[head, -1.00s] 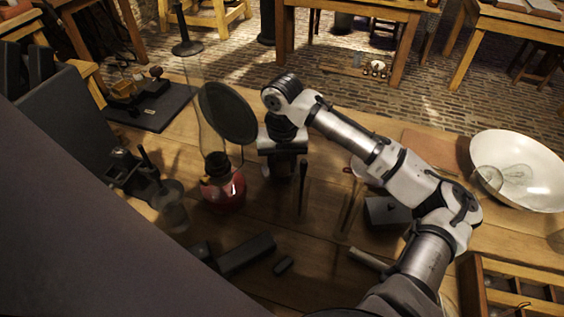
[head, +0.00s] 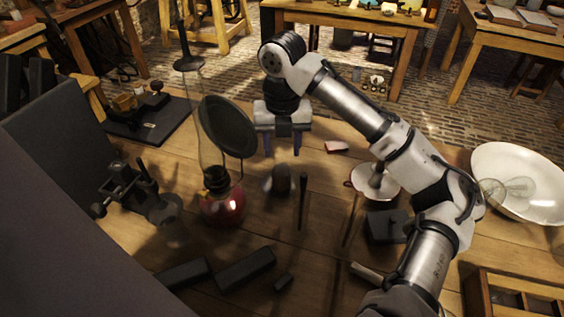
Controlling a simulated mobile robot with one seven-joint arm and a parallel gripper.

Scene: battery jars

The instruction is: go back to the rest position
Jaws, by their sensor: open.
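My gripper (head: 283,153) hangs below my wrist, pointing down, near the middle of the head view. Its two dark bluish fingers are apart with nothing between them. It is raised above the wooden workbench (head: 325,215). A small dark rounded object (head: 282,180) stands on the bench below the fingers in the picture, apart from them.
An oil lamp with a red base (head: 222,208) and a dark round reflector (head: 228,125) stands left of my gripper. A white bowl (head: 540,198) holding a glass bulb is at right. A compartment tray (head: 482,285) is front right. Dark blocks (head: 245,268) lie in front.

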